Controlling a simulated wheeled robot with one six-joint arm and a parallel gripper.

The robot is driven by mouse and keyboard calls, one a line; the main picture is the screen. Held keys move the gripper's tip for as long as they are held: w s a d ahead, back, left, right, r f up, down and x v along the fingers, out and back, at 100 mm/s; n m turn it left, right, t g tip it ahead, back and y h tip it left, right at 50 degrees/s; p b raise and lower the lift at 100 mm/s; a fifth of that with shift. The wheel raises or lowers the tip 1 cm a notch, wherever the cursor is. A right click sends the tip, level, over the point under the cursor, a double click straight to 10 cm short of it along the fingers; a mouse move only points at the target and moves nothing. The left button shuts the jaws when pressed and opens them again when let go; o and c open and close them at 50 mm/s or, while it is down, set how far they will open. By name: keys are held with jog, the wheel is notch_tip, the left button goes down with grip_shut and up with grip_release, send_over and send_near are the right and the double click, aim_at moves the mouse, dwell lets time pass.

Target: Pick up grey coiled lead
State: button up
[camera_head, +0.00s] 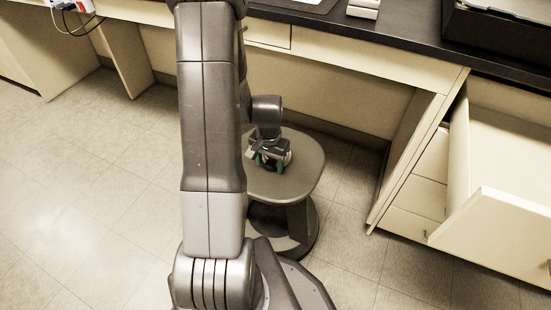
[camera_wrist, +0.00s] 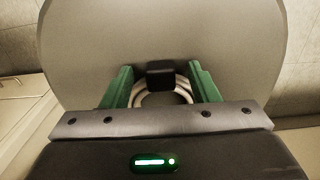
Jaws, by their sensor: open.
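The grey coiled lead (camera_wrist: 146,99) lies on the round grey top of a stool (camera_wrist: 90,45), between the green fingers of my gripper (camera_wrist: 160,68) in the wrist view. A dark block (camera_wrist: 160,75) sits at the far side of the coil; I cannot tell whether it is part of the lead. The near part of the coil is hidden behind the gripper body. My gripper is open, with one finger on each side of the coil. In the head view my gripper (camera_head: 268,160) points down at the stool top (camera_head: 308,181), and the coil is mostly hidden there.
A cream bench with a dark worktop (camera_head: 400,40) runs behind the stool, with open knee space below. An open drawer (camera_head: 500,225) juts out at the right. White plugs and a cable (camera_head: 75,8) are at upper left. The tiled floor (camera_head: 90,190) at left is clear.

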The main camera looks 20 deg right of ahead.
jog(key=shift+r, duration=0.1)
jog(key=c, duration=1.1)
